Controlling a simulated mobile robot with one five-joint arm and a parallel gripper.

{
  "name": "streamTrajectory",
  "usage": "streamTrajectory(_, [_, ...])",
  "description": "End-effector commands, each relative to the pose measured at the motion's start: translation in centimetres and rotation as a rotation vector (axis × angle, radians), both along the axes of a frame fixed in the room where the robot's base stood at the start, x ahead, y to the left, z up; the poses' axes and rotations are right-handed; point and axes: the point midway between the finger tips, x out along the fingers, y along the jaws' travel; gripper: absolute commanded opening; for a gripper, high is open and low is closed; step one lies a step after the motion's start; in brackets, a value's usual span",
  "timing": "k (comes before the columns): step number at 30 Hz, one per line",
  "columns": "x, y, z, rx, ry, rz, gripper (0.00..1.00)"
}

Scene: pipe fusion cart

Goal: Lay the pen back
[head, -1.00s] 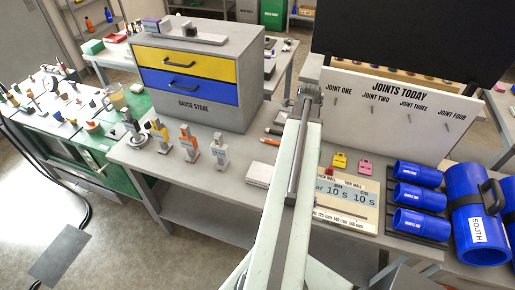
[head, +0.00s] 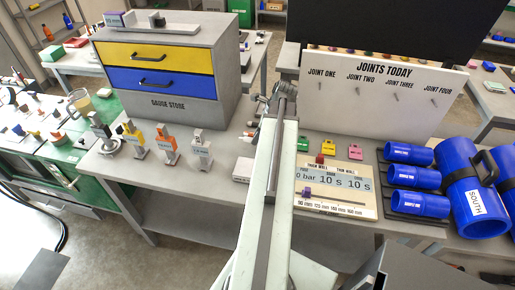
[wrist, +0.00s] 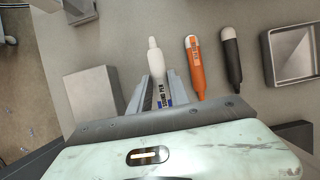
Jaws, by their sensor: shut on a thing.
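A white pen (wrist: 155,58) with a printed label stands out between the two fingers of my gripper (wrist: 162,88) in the wrist view. The fingers are shut on its labelled part, and its narrow white end points away from me. Whether the pen touches the grey surface below is not clear. An orange pen (wrist: 195,68) and a black pen (wrist: 232,62) lie side by side just to its right. In the head view my arm hides most of the gripper and pens.
A square grey tray (wrist: 291,57) is right of the pens, and a pale block (wrist: 93,100) is to the left. On the bench are the gauge store (head: 170,107), several upright gauges, a control panel (head: 345,204), coloured tags and blue pipes (head: 462,196). The joints board (head: 383,94) stands behind.

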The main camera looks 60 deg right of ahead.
Motion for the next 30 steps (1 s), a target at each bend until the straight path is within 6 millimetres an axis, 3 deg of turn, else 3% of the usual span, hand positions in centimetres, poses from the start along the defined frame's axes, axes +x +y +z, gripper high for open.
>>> streamTrajectory(7, [-0.1,0.0,-3.8,-0.001,0.0,-0.001,0.0])
streamTrajectory(17, [-0.1,-0.1,-3.7,0.0,0.001,-0.002,0.0])
streamTrajectory(18, [-0.1,-0.1,-3.8,0.0,0.001,-0.002,0.25])
streamTrajectory(20, [-0.1,-0.1,-3.7,0.0,0.001,-0.002,0.42])
streamTrajectory(30, [-0.2,-0.1,-3.6,0.0,0.001,-0.003,0.44])
